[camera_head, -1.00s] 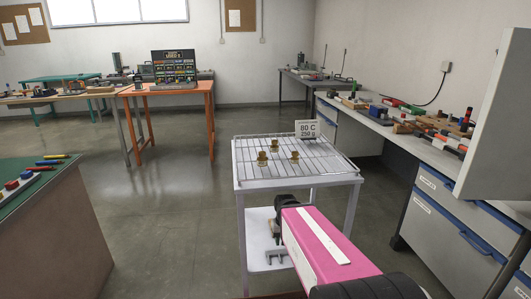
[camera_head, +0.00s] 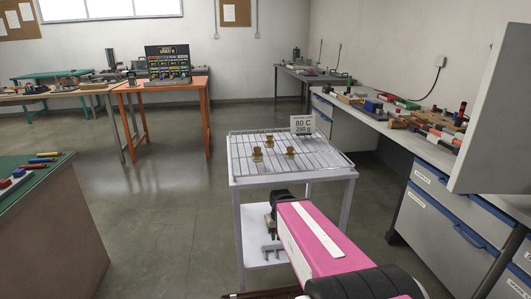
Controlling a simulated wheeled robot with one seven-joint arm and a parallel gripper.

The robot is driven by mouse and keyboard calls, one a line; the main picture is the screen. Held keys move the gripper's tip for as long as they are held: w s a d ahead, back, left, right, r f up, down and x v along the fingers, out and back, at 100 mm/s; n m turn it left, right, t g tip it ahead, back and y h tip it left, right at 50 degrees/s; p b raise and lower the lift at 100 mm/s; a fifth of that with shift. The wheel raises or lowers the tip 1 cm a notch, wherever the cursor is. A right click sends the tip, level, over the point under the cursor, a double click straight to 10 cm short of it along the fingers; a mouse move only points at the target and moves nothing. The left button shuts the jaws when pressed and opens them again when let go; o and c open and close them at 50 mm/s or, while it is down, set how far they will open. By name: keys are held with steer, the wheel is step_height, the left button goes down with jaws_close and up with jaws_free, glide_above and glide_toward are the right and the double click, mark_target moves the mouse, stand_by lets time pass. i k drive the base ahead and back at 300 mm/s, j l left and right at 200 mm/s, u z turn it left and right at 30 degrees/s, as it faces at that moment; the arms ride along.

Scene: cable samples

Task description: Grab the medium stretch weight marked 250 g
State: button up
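Three small brass-coloured weights stand upright on a wire rack (camera_head: 325,163) on top of a white table. One is at the left front (camera_head: 257,154), one at the back (camera_head: 269,141) and one at the right (camera_head: 290,152). They look much alike, and any marks on them are too small to read. A white sign (camera_head: 303,125) at the rack's back right corner reads "80 C" and "250 g". My gripper (camera_head: 272,256) appears in front of the table, low in the picture, below the weights. Its two fingers look apart, with nothing between them. My pink arm hides part of the table's front.
The white table has a lower shelf (camera_head: 256,216). A long bench with drawers (camera_head: 438,203) and scattered parts stands at the right. A green-topped bench (camera_head: 45,215) is at the left. An orange table (camera_head: 190,86) with a display board stands behind. Floor between them is clear.

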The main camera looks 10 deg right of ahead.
mark_target(269, 144)
steer(key=k, duration=1)
